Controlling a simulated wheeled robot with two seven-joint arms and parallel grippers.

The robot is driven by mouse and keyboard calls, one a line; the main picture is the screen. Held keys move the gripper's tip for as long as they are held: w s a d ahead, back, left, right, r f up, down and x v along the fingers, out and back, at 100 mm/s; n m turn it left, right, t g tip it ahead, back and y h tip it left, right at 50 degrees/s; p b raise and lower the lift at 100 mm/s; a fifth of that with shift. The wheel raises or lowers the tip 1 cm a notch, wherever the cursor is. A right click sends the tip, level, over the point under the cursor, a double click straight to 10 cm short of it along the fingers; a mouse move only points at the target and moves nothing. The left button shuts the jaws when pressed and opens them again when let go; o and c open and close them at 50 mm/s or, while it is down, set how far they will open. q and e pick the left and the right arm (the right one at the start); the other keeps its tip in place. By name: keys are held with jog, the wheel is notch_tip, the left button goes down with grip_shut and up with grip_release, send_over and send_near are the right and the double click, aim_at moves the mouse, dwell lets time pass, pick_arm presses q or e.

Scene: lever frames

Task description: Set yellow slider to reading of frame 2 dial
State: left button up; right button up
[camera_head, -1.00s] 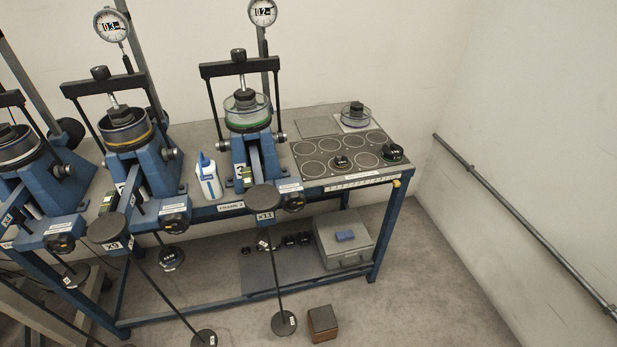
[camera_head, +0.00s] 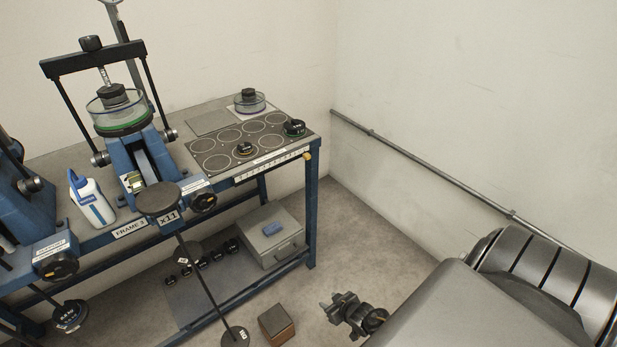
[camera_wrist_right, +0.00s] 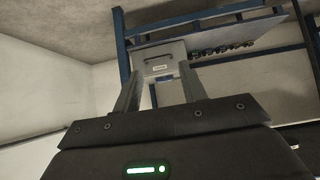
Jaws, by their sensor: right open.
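The yellow slider (camera_head: 307,156) is a small orange-yellow knob at the right end of a pale scale strip (camera_head: 272,164) on the bench's front edge. Frame 3 (camera_head: 140,165), with its label, stands left of the scale. Its dial is cut off at the top of the head view. The frame 2 dial is out of view now; only part of a blue frame (camera_head: 25,205) shows at the left edge. My right gripper (camera_head: 335,306) is low, above the floor, right of the bench and apart from the slider. Its fingers (camera_wrist_right: 160,88) are open and empty in the right wrist view. My left gripper is not seen.
A white bottle (camera_head: 92,202) stands left of frame 3. Several black weights and a ringed plate (camera_head: 215,160) lie on the bench top. A grey box (camera_head: 273,236) sits on the lower shelf. A brown block (camera_head: 276,325) is on the floor. A wall rail (camera_head: 430,167) runs at right.

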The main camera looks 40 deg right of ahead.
jog(key=w+d+r+t+b, duration=0.3)
jog(key=w+d+r+t, duration=0.15)
jog(key=w, duration=0.55)
jog(key=t+b, duration=0.9)
send_near(309, 158)
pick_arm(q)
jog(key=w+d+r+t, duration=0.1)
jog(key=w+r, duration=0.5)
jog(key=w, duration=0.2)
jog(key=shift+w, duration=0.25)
pick_arm(e)
jog(key=shift+g, duration=0.25)
jog(key=x, duration=0.8)
jog(key=shift+w+r, duration=0.25)
jog(key=shift+r, duration=0.2)
grip_shut()
